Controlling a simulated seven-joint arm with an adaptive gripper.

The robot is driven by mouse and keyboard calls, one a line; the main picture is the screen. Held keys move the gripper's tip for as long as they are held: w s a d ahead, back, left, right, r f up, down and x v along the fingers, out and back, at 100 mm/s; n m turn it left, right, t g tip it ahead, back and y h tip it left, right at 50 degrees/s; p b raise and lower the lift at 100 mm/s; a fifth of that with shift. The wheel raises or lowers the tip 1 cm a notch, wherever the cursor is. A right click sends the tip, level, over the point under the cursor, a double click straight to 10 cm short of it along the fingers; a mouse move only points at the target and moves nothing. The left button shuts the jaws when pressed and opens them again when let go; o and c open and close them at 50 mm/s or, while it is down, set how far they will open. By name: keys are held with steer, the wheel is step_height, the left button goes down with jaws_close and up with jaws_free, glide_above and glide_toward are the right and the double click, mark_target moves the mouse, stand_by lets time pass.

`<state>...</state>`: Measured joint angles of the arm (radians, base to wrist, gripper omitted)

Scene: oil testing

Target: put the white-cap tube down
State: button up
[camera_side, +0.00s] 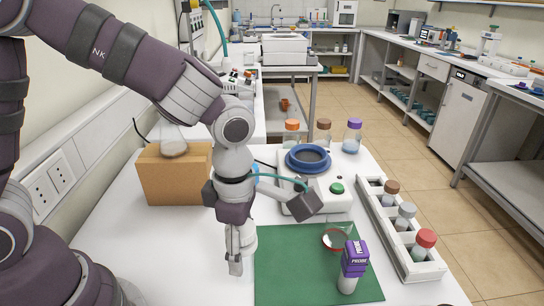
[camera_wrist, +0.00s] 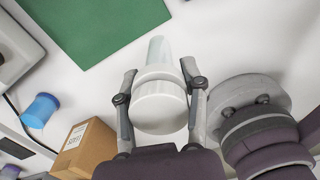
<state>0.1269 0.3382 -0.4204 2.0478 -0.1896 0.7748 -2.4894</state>
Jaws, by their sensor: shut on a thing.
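My gripper (camera_wrist: 160,80) is shut on the white-cap tube (camera_wrist: 160,107). In the wrist view the wide white cap is close to the camera between the two fingers, and the clear tube body extends away beyond it. In the side view my gripper (camera_side: 236,266) points down over the white table, just left of the green mat (camera_side: 285,275). There the tube is largely hidden by the fingers, and I cannot tell whether its bottom touches the table. The mat also shows in the wrist view (camera_wrist: 95,25), at the upper left.
A white rack (camera_side: 425,268) with brown-, grey- and red-capped tubes stands at the right. A purple probe (camera_side: 354,258) and a glass dish (camera_side: 337,237) are on the mat. A white device (camera_side: 325,197) and a cardboard box (camera_side: 160,182) stand behind. The table left of the mat looks clear.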

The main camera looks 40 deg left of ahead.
steer(key=shift+w+d+f, duration=0.55)
steer(key=shift+w+f, duration=0.15)
steer(key=shift+w, duration=0.45)
steer(key=shift+w+d+f, duration=0.55)
steer(key=shift+w+f, duration=0.15)
steer(key=shift+w, duration=0.5)
steer(key=shift+w+d+f, duration=0.55)
steer(key=shift+w+f, duration=0.15)
steer(key=shift+w, duration=0.45)
steer(key=o, duration=1.2)
steer(key=shift+f, duration=0.15)
steer(key=shift+c, duration=0.2)
